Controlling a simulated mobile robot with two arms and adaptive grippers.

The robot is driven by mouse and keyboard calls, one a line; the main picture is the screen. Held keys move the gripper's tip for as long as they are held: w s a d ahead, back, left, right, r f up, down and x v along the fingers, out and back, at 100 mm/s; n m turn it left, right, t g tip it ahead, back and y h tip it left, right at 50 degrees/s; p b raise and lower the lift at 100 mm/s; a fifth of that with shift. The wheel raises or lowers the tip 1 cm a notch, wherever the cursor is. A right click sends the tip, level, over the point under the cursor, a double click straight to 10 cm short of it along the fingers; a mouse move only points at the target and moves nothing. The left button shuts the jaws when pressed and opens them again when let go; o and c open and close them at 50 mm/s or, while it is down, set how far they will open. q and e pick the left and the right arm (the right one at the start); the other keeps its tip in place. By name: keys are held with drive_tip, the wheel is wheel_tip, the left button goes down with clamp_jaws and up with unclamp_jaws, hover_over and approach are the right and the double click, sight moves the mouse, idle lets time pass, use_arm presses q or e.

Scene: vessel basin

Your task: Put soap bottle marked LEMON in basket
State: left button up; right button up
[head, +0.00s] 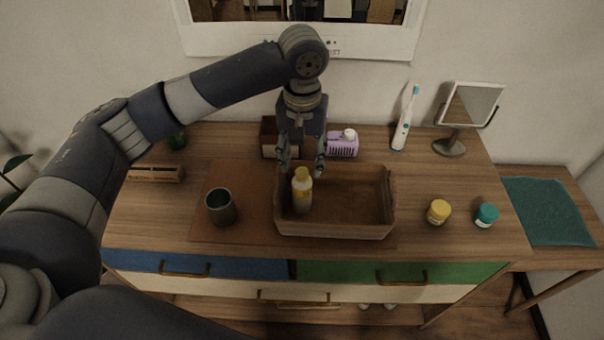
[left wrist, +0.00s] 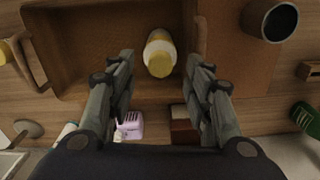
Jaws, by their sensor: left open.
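A bottle with a yellow cap and a pale yellow body (head: 302,192) stands upright inside the left end of the brown basket (head: 345,230). Its label is too small to read. In the left wrist view the bottle (left wrist: 160,52) shows from above, with its cap towards the camera, inside the basket (left wrist: 95,88). My left gripper (head: 302,168) is above and just behind the bottle, pointing down. In the left wrist view its open fingers (left wrist: 160,80) are apart, with the bottle just beyond their tips and nothing held. My right gripper is not in view.
A dark grey cup (head: 221,207) stands left of the basket. A purple caddy (head: 343,145) and a dark brown box (head: 269,138) are behind it. A yellow jar (head: 438,212), a teal jar (head: 486,215), an electric toothbrush (head: 404,120) and a mirror (head: 470,105) are to the right.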

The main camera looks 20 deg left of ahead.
use_arm(q)
wheel_tip(320, 180, up, 6)
drive_tip(key=shift+f+b, duration=0.1)
drive_tip(key=shift+b, duration=0.2)
